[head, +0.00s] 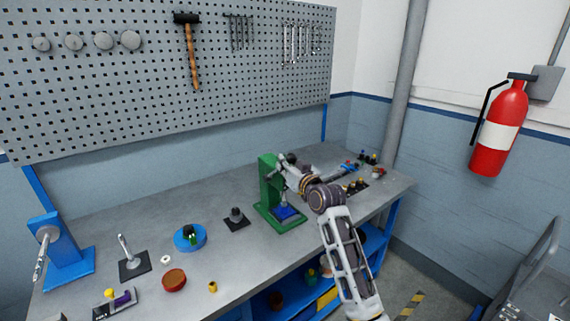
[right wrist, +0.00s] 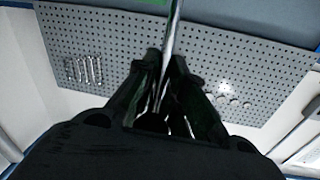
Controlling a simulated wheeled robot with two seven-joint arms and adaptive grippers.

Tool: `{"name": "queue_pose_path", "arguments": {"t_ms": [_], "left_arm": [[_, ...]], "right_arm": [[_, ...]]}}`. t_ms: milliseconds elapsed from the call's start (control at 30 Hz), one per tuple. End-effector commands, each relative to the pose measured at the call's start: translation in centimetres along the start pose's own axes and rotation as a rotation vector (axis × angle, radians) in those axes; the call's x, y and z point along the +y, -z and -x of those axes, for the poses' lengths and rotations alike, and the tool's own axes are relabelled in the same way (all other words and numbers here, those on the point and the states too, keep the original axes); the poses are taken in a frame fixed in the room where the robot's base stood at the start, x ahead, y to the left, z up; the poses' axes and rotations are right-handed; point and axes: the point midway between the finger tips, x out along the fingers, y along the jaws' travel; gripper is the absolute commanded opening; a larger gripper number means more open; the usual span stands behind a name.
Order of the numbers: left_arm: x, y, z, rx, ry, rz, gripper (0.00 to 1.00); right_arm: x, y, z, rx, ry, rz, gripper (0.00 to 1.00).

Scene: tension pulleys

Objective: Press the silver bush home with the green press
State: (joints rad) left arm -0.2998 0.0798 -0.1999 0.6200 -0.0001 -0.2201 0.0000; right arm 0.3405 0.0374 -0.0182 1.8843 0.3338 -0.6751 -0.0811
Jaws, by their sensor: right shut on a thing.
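The green press (head: 268,182) stands on the bench near its middle right. My right gripper (head: 288,162) is at the top of the press, beside its column. In the right wrist view my right gripper (right wrist: 165,95) is shut on a shiny rod (right wrist: 173,35), which looks like the press lever. A blue piece (head: 287,212) sits on the press base under the ram. A small silver part shows just above the blue piece; I cannot tell whether it is the silver bush or the ram's end. My left gripper is not in view.
On the grey bench (head: 135,215) are a blue dish (head: 190,237), a red-brown bowl (head: 174,280), a blue stand (head: 68,262) and a black pad with a dark part (head: 236,218). Small parts lie at the right end. A pegboard (head: 150,85) hangs behind.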

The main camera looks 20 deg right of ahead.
Motion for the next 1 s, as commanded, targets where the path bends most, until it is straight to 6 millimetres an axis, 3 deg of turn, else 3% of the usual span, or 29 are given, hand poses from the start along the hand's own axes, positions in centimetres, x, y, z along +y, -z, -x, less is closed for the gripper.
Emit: {"name": "queue_pose_path", "arguments": {"t_ms": [1000], "left_arm": [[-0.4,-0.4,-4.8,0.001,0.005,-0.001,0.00]], "right_arm": [[0.6,-1.7,1.7,0.164,0.020,-0.017,0.00]]}}
